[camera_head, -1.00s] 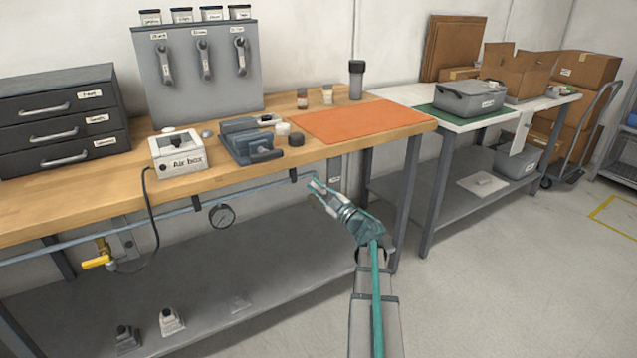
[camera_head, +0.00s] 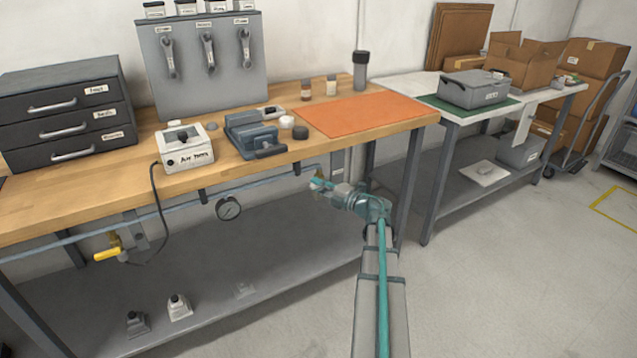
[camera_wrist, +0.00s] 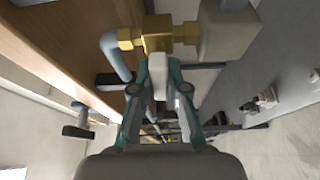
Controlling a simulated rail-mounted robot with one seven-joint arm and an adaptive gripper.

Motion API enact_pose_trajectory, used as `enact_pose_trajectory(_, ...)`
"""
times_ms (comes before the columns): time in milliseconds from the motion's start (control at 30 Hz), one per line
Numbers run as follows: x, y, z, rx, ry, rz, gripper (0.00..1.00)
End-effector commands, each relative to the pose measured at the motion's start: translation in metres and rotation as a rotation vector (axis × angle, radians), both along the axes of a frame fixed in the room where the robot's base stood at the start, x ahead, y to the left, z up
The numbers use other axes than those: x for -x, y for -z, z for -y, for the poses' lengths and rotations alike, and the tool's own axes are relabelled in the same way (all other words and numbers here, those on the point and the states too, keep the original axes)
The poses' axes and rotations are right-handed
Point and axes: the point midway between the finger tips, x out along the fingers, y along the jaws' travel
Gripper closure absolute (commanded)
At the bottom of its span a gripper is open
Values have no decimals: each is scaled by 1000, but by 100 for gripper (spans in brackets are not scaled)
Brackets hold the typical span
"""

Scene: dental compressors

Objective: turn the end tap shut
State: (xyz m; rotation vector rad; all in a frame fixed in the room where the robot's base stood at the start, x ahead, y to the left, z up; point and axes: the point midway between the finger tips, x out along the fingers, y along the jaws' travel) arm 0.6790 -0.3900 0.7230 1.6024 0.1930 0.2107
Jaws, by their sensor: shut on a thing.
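The end tap's brass body (camera_wrist: 158,36) is at the top of the wrist view, with a grey pipe (camera_wrist: 114,55) on its left and a grey block (camera_wrist: 230,28) on its right. My gripper (camera_wrist: 160,88) is closed just below the brass body, its fingers around the tap's handle.
The wooden bench (camera_head: 60,205) overhangs the pipe (camera_head: 170,207). A gauge (camera_head: 228,208) and a yellow-handled tap (camera_head: 108,254) are farther left along the pipe. A lower shelf (camera_head: 215,270) lies below. The floor at the right is open.

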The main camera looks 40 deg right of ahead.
Motion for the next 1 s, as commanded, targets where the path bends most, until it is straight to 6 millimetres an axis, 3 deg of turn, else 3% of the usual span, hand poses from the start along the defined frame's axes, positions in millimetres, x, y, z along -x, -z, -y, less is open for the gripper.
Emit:
enact_pose_trajectory(633, 0, 2, 0, 59, 1, -9, 100)
enact_pose_trajectory(667, 0, 2, 0, 59, 1, -9, 85)
enact_pose_trajectory(800, 0, 2, 0, 58, 1, -9, 62)
enact_pose_trajectory(1000, 0, 2, 0, 57, 1, -9, 60)
